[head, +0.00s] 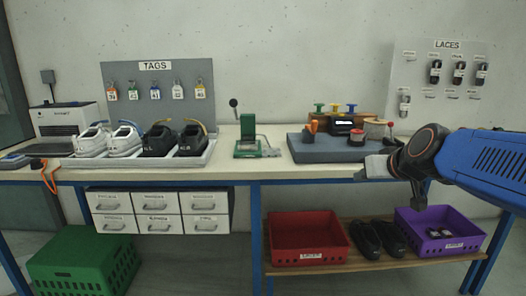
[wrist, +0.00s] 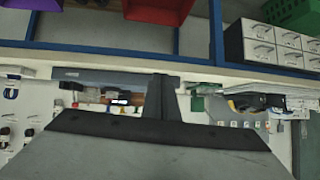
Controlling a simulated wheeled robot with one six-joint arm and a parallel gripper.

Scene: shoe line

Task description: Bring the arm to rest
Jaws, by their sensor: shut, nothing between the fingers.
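My blue arm reaches in from the right in the head view. My gripper (head: 368,169) points left in front of the table's right part, near the front edge of the grey mat. It is shut and holds nothing. In the wrist view, which is upside down, the closed fingers of my gripper (wrist: 163,82) show in the middle, with the table's blue front edge beyond them.
The table (head: 270,168) bears a tray of shoes (head: 190,158), a green press (head: 248,148) and a grey mat (head: 315,150) with tools. Below are a red crate (head: 307,262), a purple crate (head: 440,250), dark shoes (head: 378,238), drawers (head: 160,212) and a green crate (head: 80,265).

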